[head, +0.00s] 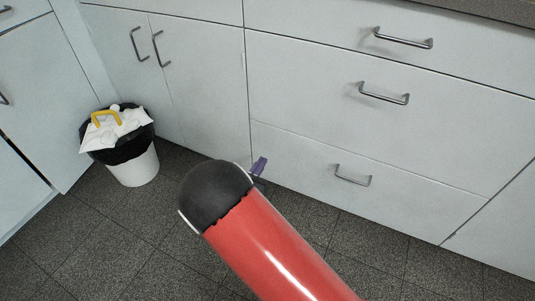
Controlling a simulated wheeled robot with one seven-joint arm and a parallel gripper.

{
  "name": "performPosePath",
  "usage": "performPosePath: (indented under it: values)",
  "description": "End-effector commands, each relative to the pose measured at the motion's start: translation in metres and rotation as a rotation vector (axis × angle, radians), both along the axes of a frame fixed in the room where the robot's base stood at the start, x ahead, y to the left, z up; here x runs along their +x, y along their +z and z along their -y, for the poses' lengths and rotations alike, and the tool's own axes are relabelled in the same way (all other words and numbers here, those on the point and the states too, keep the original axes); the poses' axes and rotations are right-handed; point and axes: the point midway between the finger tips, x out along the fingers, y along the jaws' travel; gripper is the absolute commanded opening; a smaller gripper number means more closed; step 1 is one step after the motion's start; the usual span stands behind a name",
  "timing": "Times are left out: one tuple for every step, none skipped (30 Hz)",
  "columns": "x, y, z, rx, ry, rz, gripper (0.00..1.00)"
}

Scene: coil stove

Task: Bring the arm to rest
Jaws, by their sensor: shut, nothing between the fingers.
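My arm shows in the head view as a thick red link that rises from the bottom edge and ends in a rounded black cap near the middle. I cannot make out my gripper or its fingers. A small purple piece (259,166) with a dark part below it shows just past the right side of the black cap. I cannot tell what it is, and the cap hides part of it. I see nothing held.
White cabinet doors (205,85) and drawers (440,110) with metal handles stand behind the arm. A white bin (135,170) with a black liner, white crumpled contents and a yellow loop stands at left. Dark tiled floor (110,240) is clear at lower left.

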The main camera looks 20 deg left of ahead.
Motion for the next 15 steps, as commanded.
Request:
performPosePath:
  values:
    - [-0.005, 0.000, -0.001, -0.001, 0.002, -0.001, 0.00]
    - [-0.007, 0.000, -0.001, -0.001, 0.002, -0.001, 0.00]
    - [-0.009, 0.000, -0.001, -0.001, 0.002, -0.001, 0.00]
    - [-0.010, 0.000, -0.001, -0.001, 0.001, -0.001, 0.00]
    - [-0.011, 0.000, -0.001, -0.001, 0.001, -0.001, 0.00]
    - [-0.011, 0.000, -0.001, 0.000, 0.000, 0.000, 0.00]
    - [-0.012, 0.000, -0.001, 0.000, 0.000, 0.000, 0.00]
    - [-0.012, 0.000, -0.001, 0.000, 0.000, 0.000, 0.00]
    - [-0.012, 0.000, 0.000, 0.000, -0.001, -0.001, 0.00]
    - [-0.011, 0.001, 0.001, 0.003, -0.005, -0.001, 0.00]
    - [-0.010, 0.003, 0.003, 0.009, -0.014, -0.002, 0.00]
    - [-0.006, 0.008, 0.009, 0.024, -0.035, -0.006, 0.00]
    - [-0.003, 0.014, 0.015, 0.040, -0.058, -0.009, 0.00]
    - [0.001, 0.020, 0.024, 0.061, -0.091, -0.016, 0.00]
    - [0.007, 0.031, 0.040, 0.098, -0.145, -0.024, 0.00]
